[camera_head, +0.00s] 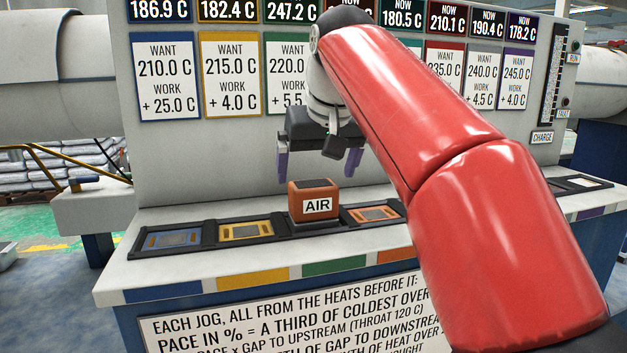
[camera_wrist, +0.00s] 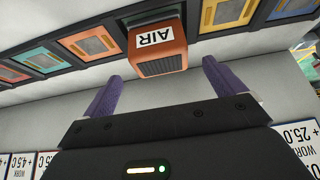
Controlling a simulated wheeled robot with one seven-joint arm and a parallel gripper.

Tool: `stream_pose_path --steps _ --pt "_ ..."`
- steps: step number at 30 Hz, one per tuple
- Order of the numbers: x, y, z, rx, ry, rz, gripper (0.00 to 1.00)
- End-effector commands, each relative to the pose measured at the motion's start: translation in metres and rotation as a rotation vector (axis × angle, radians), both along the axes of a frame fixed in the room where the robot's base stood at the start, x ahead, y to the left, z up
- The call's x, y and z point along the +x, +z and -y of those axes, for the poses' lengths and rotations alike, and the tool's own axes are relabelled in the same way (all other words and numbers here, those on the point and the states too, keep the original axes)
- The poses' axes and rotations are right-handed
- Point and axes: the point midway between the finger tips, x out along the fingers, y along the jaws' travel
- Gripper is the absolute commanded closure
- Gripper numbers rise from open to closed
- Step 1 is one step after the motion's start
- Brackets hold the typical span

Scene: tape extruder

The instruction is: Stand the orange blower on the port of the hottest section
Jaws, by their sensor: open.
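The orange blower (camera_head: 314,203), labelled AIR, stands upright in the port row, third from the left, between the yellow port (camera_head: 245,230) and the orange port (camera_head: 374,214). It covers the port under it; the strip below is green. My gripper (camera_head: 319,166) is open just above and behind the blower, its purple fingers apart and clear of it. In the wrist view, the blower (camera_wrist: 158,52) shows between and beyond the fingertips. The third display (camera_head: 291,11) reads 247.2, the highest readable NOW value; at least one display is hidden behind my arm.
The blue port (camera_head: 172,239) is at the left end. Panels with WANT and WORK values (camera_head: 166,78) cover the upright face behind. A CHARGE gauge (camera_head: 552,80) is at the right. A printed rule sheet (camera_head: 285,325) is on the front. My arm hides several ports on the right.

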Motion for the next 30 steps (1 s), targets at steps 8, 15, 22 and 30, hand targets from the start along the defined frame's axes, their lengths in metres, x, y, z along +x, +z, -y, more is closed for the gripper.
stream_pose_path --steps 8,15,22,30 --pt "-0.02 0.038 0.006 0.0 0.0 0.0 0.06" --pt "-0.023 0.042 0.007 0.0 0.0 -0.001 0.06" --pt "-0.027 0.035 0.021 0.01 -0.016 -0.008 0.06" --pt "-0.076 -0.037 0.091 0.057 -0.108 -0.031 0.06"
